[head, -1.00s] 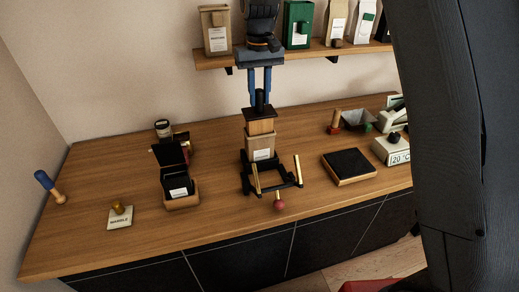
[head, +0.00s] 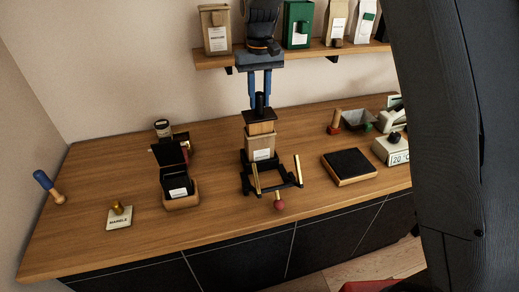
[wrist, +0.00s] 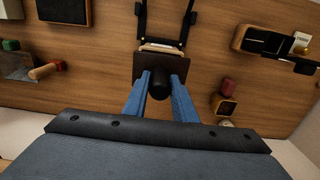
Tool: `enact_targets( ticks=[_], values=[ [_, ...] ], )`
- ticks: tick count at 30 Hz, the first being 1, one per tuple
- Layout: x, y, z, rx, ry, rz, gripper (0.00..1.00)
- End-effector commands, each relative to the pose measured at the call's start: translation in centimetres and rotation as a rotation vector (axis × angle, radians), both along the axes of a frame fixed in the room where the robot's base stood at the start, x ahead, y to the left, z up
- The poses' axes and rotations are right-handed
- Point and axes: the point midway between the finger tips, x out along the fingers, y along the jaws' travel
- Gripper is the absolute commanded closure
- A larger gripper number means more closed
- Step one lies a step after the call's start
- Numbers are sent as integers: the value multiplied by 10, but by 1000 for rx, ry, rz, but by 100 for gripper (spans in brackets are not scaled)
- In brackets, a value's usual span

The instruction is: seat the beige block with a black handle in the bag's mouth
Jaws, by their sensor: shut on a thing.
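My gripper (head: 260,103) points straight down, its blue fingers shut on the black handle (wrist: 158,84) of the beige block (head: 260,128). The block has a dark plate on top, and a band of its wood shows between plate and bag rim. The beige bag (head: 262,148) with a white label stands upright in a black frame on the counter. The block is upright over the bag's mouth, and its lower part appears to be inside; how deep is hidden. In the wrist view the dark plate (wrist: 150,66) covers most of the mouth.
The black frame (head: 249,184) has two upright brass rods and a red knob in front. A dark pad (head: 349,165) lies to the right, a black-lidded box (head: 182,199) to the left. A shelf (head: 208,63) with bags is behind my gripper.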

Motion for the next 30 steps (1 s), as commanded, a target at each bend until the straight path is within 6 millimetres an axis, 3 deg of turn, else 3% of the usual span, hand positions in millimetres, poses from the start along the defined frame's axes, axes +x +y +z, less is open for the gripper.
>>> enact_targets(
  ticks=[30],
  values=[
    [0,0,-11,0,-1,0,100]
  ],
)
